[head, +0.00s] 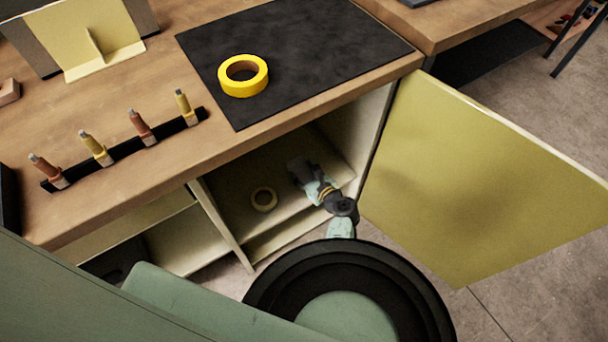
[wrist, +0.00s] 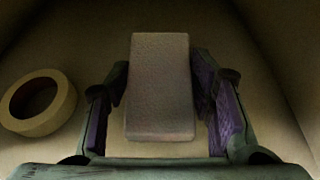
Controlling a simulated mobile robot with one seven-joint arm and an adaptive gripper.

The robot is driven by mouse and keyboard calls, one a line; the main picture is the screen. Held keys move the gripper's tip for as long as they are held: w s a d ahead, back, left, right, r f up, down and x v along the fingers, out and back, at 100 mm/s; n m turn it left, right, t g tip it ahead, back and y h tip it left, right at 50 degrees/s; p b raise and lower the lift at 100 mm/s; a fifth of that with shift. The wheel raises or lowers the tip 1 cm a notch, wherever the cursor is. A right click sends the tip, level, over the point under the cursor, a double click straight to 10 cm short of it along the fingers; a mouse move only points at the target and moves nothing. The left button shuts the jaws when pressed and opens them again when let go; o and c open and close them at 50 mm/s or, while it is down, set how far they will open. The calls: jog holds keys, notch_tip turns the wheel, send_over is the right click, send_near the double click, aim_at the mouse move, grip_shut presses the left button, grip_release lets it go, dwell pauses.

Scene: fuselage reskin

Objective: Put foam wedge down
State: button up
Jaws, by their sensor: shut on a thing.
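The foam wedge (wrist: 160,88) shows in the wrist view as a grey-brown textured block, upright in the picture between my two fingers. My gripper (wrist: 160,95) is shut on it, with a purple-padded finger at each side. In the head view my gripper (head: 300,168) reaches into the open cabinet (head: 228,190) under the workbench, low over the cabinet floor. The wedge is hard to make out there. I cannot tell whether the wedge touches the cabinet floor.
A pale tape roll (head: 264,198) lies on the cabinet floor left of my gripper; it also shows in the wrist view (wrist: 62,112). The yellow cabinet door (head: 470,170) stands open at right. A yellow tape roll (head: 243,90) lies on the black mat (head: 330,40) above.

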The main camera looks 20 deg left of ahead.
jog(key=shift+f+b, duration=0.6)
jog(key=shift+f, duration=0.5)
jog(key=shift+f, duration=0.3)
jog(key=o, duration=0.8)
jog(key=shift+s+d+r+p, duration=0.1)
jog(key=shift+d+r+p, duration=0.15)
jog(key=shift+r, duration=0.25)
jog(key=p+v, duration=0.6)
jog(key=v, duration=0.5)
jog(key=shift+s+d, duration=0.15)
jog(key=shift+s, duration=0.05)
